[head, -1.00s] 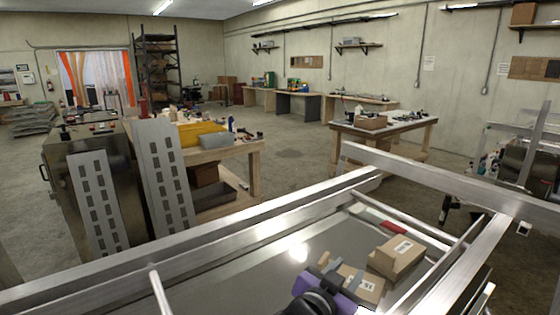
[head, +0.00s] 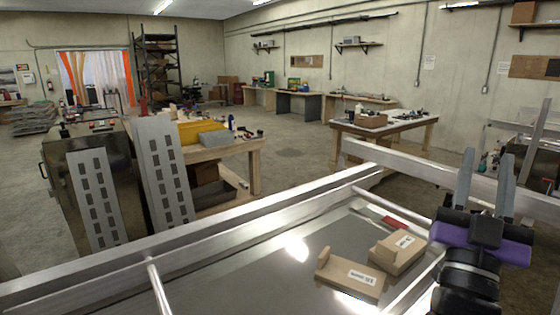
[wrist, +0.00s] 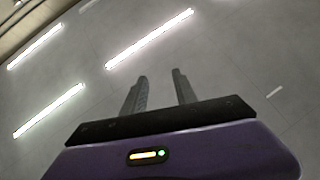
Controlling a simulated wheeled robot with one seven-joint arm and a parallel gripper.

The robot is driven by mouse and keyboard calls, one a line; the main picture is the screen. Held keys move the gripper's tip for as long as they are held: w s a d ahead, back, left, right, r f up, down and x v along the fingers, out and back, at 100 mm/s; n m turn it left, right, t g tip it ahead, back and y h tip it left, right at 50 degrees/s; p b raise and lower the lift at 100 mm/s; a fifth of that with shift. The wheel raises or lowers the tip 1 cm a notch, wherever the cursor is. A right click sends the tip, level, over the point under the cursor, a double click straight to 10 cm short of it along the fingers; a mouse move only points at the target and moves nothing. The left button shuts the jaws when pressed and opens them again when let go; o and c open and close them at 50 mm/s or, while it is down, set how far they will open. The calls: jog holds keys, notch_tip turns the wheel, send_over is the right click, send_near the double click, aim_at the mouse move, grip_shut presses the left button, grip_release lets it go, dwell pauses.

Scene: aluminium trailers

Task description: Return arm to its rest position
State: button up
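My gripper (head: 486,180) is raised at the right side of the head view, with its two grey fingers pointing up and apart. Nothing is between them. In the wrist view the fingers (wrist: 160,92) also stand apart and empty, against the ceiling and its lights. My purple wrist part shows below the fingers. The gripper is above and to the right of the cardboard boxes in the trailer and touches none of them.
The aluminium trailer (head: 225,222) has raised rails around its bed. On the bed lie a flat box (head: 352,276), a thicker box (head: 398,253) and a red item (head: 394,222). Workbenches (head: 400,127) stand beyond. Two slotted ramps (head: 166,180) lean at left.

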jog(key=s+a+f+n+y+b, duration=0.1)
jog(key=s+a+f+n+y, duration=0.3)
jog(key=f+y, duration=0.3)
jog(key=s+a+f+n+y+b, duration=0.1)
jog(key=s+a+f+n+y, duration=0.1)
jog(key=s+f+n+y, duration=0.35)
jog(key=s+a+f+n+y+b, duration=0.1)
jog(key=s+a+f+n+y, duration=0.2)
jog(key=f+n+y, duration=0.35)
jog(key=s+f+m+g+h+b, duration=0.2)
jog(key=s+f+m+g, duration=0.6)
jog(key=s+f, duration=1.5)
jog(key=shift+s+a+f+m+h, duration=0.15)
jog(key=shift+s+a+m+h, duration=0.25)
jog(key=shift+s+h, duration=0.55)
